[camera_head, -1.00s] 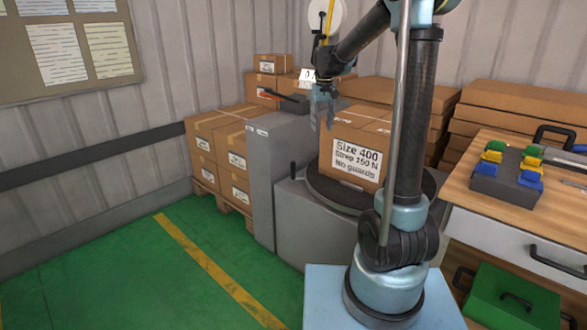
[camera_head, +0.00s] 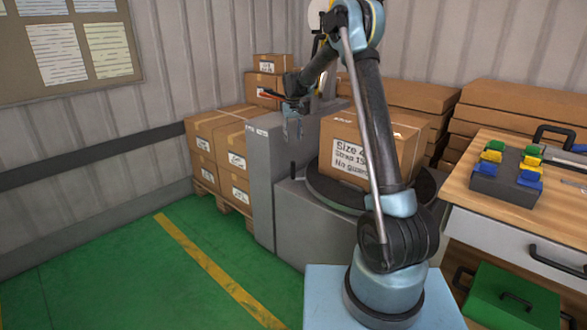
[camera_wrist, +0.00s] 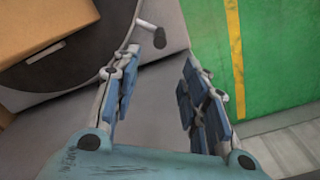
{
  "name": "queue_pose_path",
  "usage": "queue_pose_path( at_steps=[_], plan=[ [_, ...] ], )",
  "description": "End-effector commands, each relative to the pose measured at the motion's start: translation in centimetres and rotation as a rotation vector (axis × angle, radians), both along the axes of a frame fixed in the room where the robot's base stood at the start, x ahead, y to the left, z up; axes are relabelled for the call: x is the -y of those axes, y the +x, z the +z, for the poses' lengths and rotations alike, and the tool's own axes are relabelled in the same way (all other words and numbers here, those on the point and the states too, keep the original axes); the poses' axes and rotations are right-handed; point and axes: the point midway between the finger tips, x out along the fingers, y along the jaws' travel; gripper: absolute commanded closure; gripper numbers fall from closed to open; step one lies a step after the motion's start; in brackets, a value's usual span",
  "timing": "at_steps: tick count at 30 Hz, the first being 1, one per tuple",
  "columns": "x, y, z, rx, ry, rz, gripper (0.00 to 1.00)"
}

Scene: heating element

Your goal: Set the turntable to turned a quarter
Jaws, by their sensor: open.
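The turntable (camera_head: 320,188) is a dark round disc on a grey machine body, with a labelled cardboard box (camera_head: 343,160) standing on it. A black upright handle (camera_head: 293,169) stands at the turntable's left side. In the wrist view the handle (camera_wrist: 159,38) is a dark knob on a short metal arm at the rim of the turntable (camera_wrist: 95,50). My gripper (camera_head: 292,132) is above the handle and apart from it in the head view. In the wrist view my gripper (camera_wrist: 161,62) is open and empty, with the knob appearing just beyond its fingertips.
A tall grey cabinet (camera_head: 262,185) stands left of the turntable. Stacked boxes (camera_head: 215,150) are behind it on a pallet. A wooden bench (camera_head: 510,215) stands at the right. The green floor (camera_head: 110,270) at the left is clear.

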Motion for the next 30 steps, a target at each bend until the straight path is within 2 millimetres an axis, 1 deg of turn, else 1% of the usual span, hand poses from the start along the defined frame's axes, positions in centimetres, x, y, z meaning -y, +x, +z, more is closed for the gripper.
queue_pose_path(
  at_steps=[1, 21, 25, 30],
  plan=[
    [0.0, 0.0, -0.8, 0.000, 0.000, 0.000, 0.60],
    [0.0, 0.0, -12.4, 0.000, 0.000, 0.000, 0.60],
    [0.0, 0.0, -14.1, 0.000, 0.000, 0.000, 0.60],
    [0.0, -0.1, -15.4, 0.000, 0.000, 0.000, 0.60]
  ],
)
